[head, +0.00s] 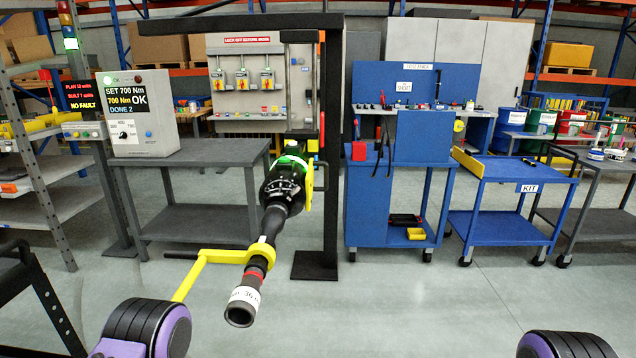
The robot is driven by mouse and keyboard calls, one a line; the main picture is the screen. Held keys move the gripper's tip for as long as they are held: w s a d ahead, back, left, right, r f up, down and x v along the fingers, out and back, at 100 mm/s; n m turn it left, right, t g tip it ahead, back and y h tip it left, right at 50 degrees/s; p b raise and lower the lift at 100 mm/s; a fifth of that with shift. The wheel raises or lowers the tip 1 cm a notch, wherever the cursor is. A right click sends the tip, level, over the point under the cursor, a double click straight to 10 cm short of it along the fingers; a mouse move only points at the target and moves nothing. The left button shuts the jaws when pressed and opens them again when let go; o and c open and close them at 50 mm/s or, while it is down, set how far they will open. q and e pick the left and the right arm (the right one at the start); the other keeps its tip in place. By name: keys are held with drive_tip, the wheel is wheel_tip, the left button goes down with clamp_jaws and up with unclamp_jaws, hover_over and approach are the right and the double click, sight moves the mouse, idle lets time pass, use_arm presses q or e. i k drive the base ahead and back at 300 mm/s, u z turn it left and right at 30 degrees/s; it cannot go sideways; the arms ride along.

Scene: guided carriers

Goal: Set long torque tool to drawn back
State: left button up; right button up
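The long torque tool (283,190) is a dark, long-barrelled tool in the middle of the head view. Its open socket end (241,310), with a white label and a red ring, points toward me and down. A green-lit ring shows near its rear, by a dark upright post. A yellow reaction arm (215,256) runs from its barrel to the left and then bends toward me. Its rear mounting is partly hidden behind its body. Neither gripper is in view; only rounded purple and black parts of my own arms show at the bottom edge.
A torque controller (143,115) reading 700 Nm OK stands on a grey bench (200,158) at left. A dark post (331,200) stands behind the tool. A blue tool cart (366,210) and a blue kit cart (500,215) stand at right. The floor in front is clear.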

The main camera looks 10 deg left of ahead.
sight(286, 189)
drive_tip(key=u, duration=0.4)
drive_tip(key=k, duration=0.2)
drive_tip(key=z, duration=1.65)
drive_tip(key=i, duration=2)
drive_tip(key=u, duration=0.9)
drive_tip(key=i, duration=0.7)
drive_tip(key=u, duration=0.65)
